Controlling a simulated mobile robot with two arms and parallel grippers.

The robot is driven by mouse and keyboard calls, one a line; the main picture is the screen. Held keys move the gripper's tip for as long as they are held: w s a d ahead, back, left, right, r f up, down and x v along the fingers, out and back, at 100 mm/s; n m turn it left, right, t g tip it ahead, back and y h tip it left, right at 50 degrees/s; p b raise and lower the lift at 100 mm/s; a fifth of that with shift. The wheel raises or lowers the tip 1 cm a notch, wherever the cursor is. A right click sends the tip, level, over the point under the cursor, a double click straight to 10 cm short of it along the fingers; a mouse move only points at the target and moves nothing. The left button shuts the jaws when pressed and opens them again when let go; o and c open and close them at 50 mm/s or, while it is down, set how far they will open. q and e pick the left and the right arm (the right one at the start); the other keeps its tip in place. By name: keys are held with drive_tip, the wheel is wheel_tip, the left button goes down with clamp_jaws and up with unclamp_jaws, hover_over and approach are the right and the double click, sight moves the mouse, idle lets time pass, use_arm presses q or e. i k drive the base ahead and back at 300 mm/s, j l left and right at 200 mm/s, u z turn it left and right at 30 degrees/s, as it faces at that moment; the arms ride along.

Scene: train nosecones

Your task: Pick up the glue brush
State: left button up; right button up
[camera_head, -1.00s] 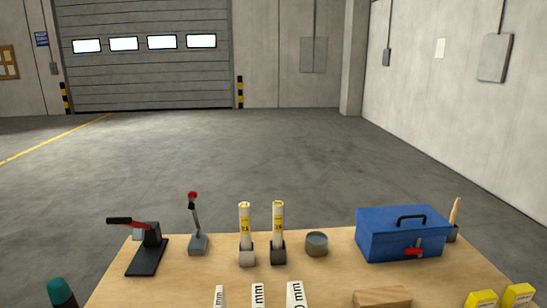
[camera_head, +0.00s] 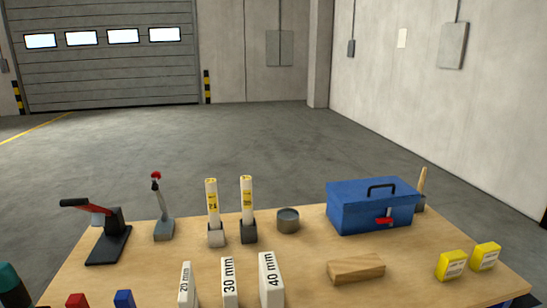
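What looks like the glue brush (camera_head: 422,181) stands upright behind the right end of the blue toolbox (camera_head: 371,209) at the back right of the table. Only its pale wooden handle shows, rising from a small grey pot (camera_head: 420,203) that the toolbox partly hides. Its bristle end is hidden. Neither of my grippers shows clearly in the head view.
The wooden table (camera_head: 300,250) holds a black lever tool (camera_head: 110,240), two yellow-white tubes in holders (camera_head: 212,200), a grey round tin (camera_head: 288,221), white mm blocks (camera_head: 270,280), a wooden block (camera_head: 356,268) and yellow boxes (camera_head: 452,265). Open floor lies behind.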

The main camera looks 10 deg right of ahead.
sight(422, 183)
drive_tip(key=i+l+z, duration=0.25)
drive_tip(key=l, duration=0.2)
drive_tip(key=i+l+z, duration=0.1)
drive_tip(key=l+z, duration=0.2)
drive_tip(key=l, duration=0.15)
drive_tip(key=i+l+z, duration=0.25)
drive_tip(key=l, duration=0.15)
